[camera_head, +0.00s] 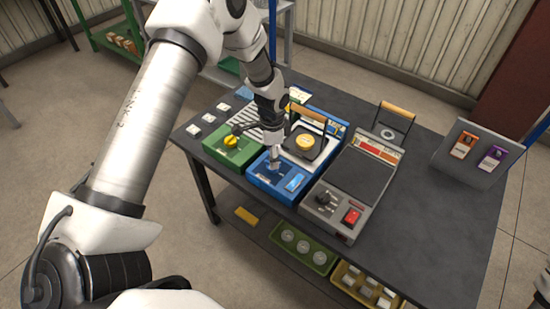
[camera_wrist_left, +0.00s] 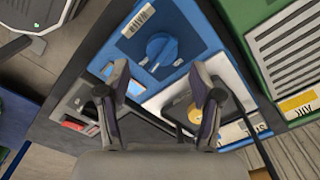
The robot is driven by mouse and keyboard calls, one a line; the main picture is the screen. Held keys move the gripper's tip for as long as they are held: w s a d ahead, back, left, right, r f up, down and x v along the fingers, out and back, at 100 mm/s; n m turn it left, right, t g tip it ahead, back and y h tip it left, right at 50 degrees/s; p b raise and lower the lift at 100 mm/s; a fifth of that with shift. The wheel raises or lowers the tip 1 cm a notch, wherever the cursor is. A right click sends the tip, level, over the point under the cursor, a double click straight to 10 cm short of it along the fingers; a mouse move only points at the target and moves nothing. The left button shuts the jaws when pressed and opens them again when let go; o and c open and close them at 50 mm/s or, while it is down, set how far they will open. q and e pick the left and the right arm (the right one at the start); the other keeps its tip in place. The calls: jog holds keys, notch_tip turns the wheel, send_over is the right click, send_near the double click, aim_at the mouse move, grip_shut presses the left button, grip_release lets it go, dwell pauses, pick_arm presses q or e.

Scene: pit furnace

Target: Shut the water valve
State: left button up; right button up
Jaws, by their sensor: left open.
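My left gripper (camera_head: 274,162) is low over the blue unit's front, pointing down. In the wrist view my left gripper (camera_wrist_left: 164,82) is open and empty, its fingers apart, with the knob just beyond the fingertips. I cannot tell whether they touch. My right gripper is not in view.
A green unit (camera_head: 222,153) with a yellow knob (camera_head: 231,142) is left of the blue one. A grey unit (camera_head: 336,225) with a red switch (camera_head: 352,216) is right.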

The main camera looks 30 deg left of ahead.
pick_arm(q)
jog(key=f, duration=0.4)
jog(key=shift+w+f, duration=0.25)
jog(key=shift+f, duration=0.1)
jog(key=shift+s+r, duration=0.1)
jog(key=c, duration=1.1)
